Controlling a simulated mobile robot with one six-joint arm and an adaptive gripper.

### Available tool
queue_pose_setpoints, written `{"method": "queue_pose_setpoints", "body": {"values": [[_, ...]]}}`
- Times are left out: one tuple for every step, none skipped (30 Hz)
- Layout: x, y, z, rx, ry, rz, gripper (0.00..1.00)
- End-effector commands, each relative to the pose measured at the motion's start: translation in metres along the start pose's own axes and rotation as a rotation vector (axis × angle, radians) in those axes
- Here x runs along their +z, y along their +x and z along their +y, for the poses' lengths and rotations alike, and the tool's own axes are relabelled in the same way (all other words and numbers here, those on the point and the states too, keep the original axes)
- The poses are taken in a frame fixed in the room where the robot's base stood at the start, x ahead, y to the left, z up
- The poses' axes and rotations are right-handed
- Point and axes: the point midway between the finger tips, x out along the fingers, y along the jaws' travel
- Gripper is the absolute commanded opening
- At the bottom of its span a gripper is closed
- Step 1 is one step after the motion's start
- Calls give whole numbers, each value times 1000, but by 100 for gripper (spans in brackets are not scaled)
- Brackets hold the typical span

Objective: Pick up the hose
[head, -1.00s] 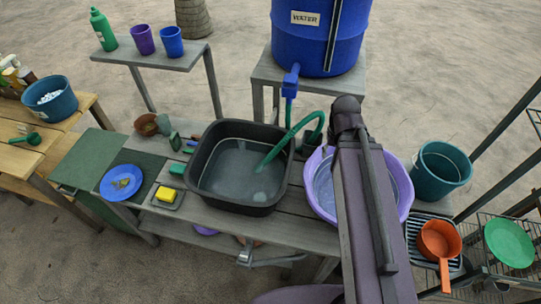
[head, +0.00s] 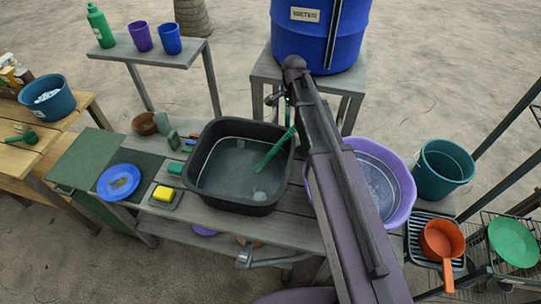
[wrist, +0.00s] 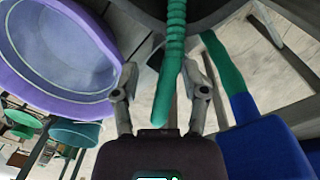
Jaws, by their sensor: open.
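The green hose (head: 276,150) hangs into the dark grey basin (head: 205,195) in the head view, its upper part partly hidden by my arm. In the wrist view, the ribbed green hose (wrist: 176,30) runs down between my two fingers to a rounded part near the palm. A second green stretch (wrist: 222,62) joins the blue tap at the right. My gripper (wrist: 165,72) is open, with a finger on each side of the hose and visible gaps to both. In the head view, my gripper (head: 275,98) is beside the hose, below the water barrel.
The blue water barrel (head: 302,45) stands on a grey stand (head: 262,72) just behind my gripper. A purple tub (head: 408,178) is right of the basin, partly behind my arm. A teal bucket (head: 442,170) and orange pan (head: 441,238) are farther right.

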Motion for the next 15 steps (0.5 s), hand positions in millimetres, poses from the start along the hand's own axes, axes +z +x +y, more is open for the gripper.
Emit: {"method": "queue_pose_setpoints", "body": {"values": [[2,1,-12,3,32,0,57],[3,1,-15,4,49,0,57],[4,1,-19,5,71,1,57],[5,1,-21,6,84,1,57],[5,1,-23,7,94,1,57],[6,1,-25,7,105,1,57],[6,1,-26,8,112,1,57],[7,1,-26,8,116,1,57],[7,1,-26,8,120,1,57],[7,1,-26,8,121,1,57],[7,1,-26,8,121,1,57],[7,1,-26,8,121,1,57],[7,1,-26,8,121,1,57],[7,1,-26,8,121,1,57],[8,1,-26,8,120,1,57]]}}
